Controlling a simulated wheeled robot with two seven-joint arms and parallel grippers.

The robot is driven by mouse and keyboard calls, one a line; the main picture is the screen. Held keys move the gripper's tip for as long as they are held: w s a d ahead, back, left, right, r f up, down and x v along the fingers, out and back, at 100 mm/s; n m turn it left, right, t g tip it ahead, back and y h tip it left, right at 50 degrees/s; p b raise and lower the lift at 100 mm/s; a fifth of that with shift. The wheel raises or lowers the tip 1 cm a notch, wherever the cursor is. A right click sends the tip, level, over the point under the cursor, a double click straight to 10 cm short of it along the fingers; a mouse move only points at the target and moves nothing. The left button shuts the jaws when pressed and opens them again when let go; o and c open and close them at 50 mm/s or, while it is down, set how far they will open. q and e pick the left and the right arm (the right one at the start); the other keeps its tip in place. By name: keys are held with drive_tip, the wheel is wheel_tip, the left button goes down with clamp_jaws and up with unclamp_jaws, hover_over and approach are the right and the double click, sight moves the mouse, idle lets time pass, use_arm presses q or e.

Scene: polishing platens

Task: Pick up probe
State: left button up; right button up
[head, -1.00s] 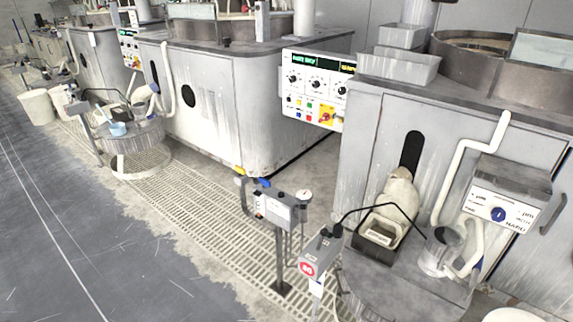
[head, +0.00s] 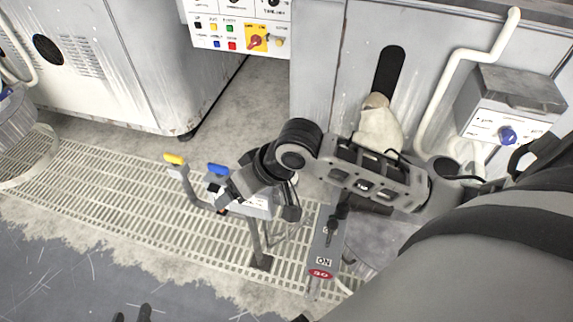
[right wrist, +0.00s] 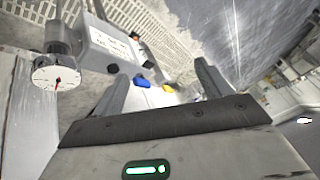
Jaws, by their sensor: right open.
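I cannot make out the probe for certain now; my right arm covers the stand top where a black cable ran to a clear beaker. A grey box (head: 323,245) with a red label and a black fitting on top shows just below that arm. My right gripper (head: 258,200) reaches in from the right, over the valve post. In the right wrist view its two fingers (right wrist: 160,88) are apart, with nothing held between them. My left gripper (head: 132,314) shows only as two dark fingertips, apart, at the bottom edge, far from the box.
The valve post has a yellow handle (head: 174,159) and a blue handle (head: 218,170), close to my right gripper. A dial gauge (right wrist: 56,78) is beside its fingers. A control box (head: 515,110) and white pipe (head: 455,75) stand at right. Floor grating (head: 110,200) lies left.

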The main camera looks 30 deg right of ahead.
drive_tip(key=d+r+m+g+h+b, duration=0.3)
drive_tip(key=d+r+h, duration=0.25)
drive_tip(key=d, duration=0.65)
drive_tip(key=shift+y, duration=0.35)
drive_tip(key=f+b, duration=0.1)
drive_tip(key=f, duration=0.2)
drive_tip(key=w+f+b, duration=0.1)
drive_tip(key=f, duration=0.2)
drive_tip(key=w+f+b, duration=0.1)
drive_tip(key=f, duration=0.2)
drive_tip(key=shift+f, duration=0.95)
wheel_tip(320, 180, down, 4)
drive_tip(key=shift+r+b, duration=0.15)
drive_tip(key=shift+b, duration=0.7)
drive_tip(key=shift+w+f, duration=0.1)
drive_tip(key=shift+f, duration=0.35)
drive_tip(key=shift+c, duration=0.7)
drive_tip(key=shift+r, duration=0.1)
drive_tip(key=c, duration=0.9)
use_arm(q)
wheel_tip(320, 180, down, 6)
drive_tip(key=w+d, duration=0.1)
drive_tip(key=shift+d+f+h, duration=0.25)
drive_tip(key=shift+h, duration=0.15)
use_arm(e)
drive_tip(key=shift+c, duration=0.3)
